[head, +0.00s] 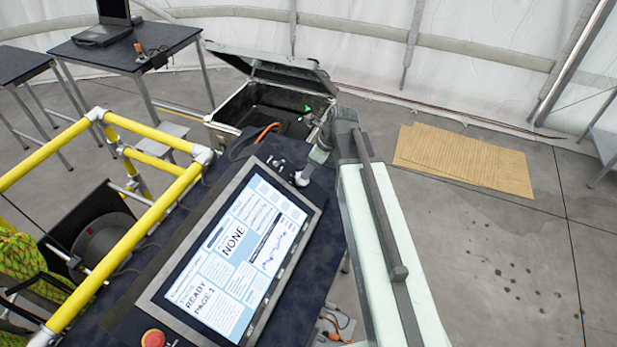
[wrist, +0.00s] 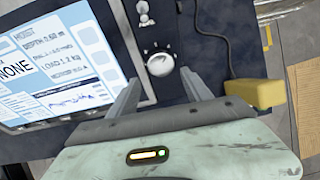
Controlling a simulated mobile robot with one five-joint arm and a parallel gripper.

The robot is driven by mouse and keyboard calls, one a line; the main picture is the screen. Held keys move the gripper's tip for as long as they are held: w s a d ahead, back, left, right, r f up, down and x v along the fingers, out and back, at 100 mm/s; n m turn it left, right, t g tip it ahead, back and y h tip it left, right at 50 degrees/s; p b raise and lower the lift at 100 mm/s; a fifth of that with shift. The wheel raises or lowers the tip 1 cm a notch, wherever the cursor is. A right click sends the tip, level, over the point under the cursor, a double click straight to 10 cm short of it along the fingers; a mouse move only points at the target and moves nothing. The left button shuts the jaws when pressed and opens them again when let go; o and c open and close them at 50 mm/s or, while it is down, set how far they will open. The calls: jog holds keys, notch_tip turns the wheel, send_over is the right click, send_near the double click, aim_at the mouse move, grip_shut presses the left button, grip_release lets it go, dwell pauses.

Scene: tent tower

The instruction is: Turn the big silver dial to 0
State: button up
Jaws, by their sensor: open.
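The big silver dial (wrist: 160,64) shows in the wrist view on a dark panel beside the screen, a round silver knob with markings around it. My gripper (wrist: 162,85) is open, with one finger on each side just below the dial and apart from it as far as I can tell. The dial's pointer setting is too small to read. In the head view the silver dial (head: 301,179) is a small light knob near the screen's top right corner, partly beside my arm. My gripper (head: 318,160) is near it there, its fingers hard to make out.
The screen (head: 233,250) reads NONE and READY PAGE 1. Small switches (wrist: 143,12) sit above the dial. A yellow block (wrist: 256,90) lies right of my gripper. An open case (head: 262,100) stands behind the console. Yellow rails (head: 150,130) stand at left, and a red button (head: 153,338) in front.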

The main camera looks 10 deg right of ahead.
aim_at(301, 180)
jog(key=b+x, duration=0.6)
jog(key=x, duration=0.1)
jog(key=shift+s+d+f+b, duration=0.1)
jog(key=shift+d+f+b, duration=0.1)
jog(key=shift+b, duration=0.2)
jog(key=shift+a+f+b, duration=0.25)
jog(key=shift+f+b, duration=0.1)
jog(key=shift+r, duration=0.1)
